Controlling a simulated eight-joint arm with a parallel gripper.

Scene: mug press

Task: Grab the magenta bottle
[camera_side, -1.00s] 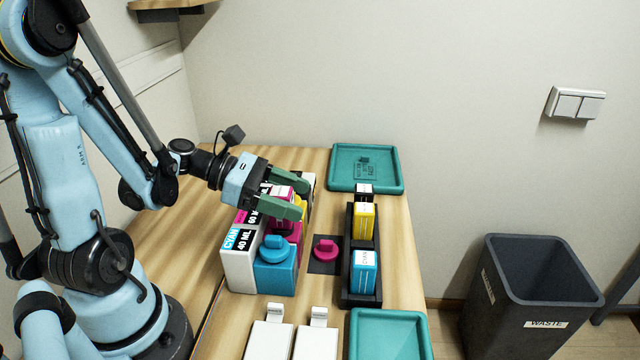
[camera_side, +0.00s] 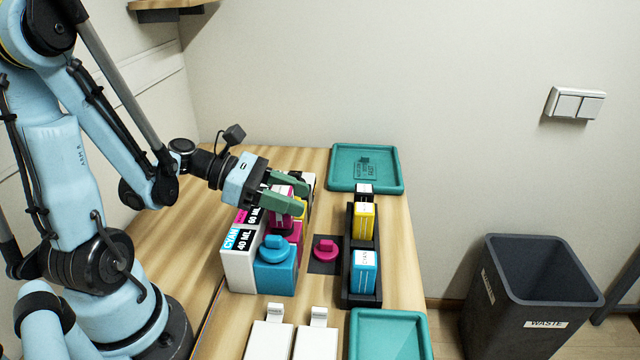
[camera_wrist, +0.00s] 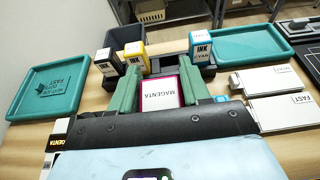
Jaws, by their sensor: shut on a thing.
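The magenta bottle (camera_wrist: 160,96) has a white label reading MAGENTA and a magenta edge. It sits between the two green fingers of my gripper (camera_wrist: 159,80) in the wrist view. In the side view my gripper (camera_side: 296,197) is shut on the bottle (camera_side: 284,191), above the magenta tank (camera_side: 292,231). The near finger hides part of the bottle, so I cannot tell whether its lower end touches the tank.
The cyan tank (camera_side: 275,268) with its cap stands in front. A loose magenta cap (camera_side: 326,249) lies on a dark pad. A black rack (camera_side: 347,287) holds cyan, yellow and black bottles. Teal trays (camera_side: 399,165) lie at the back and front; a waste bin (camera_side: 530,290) stands right.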

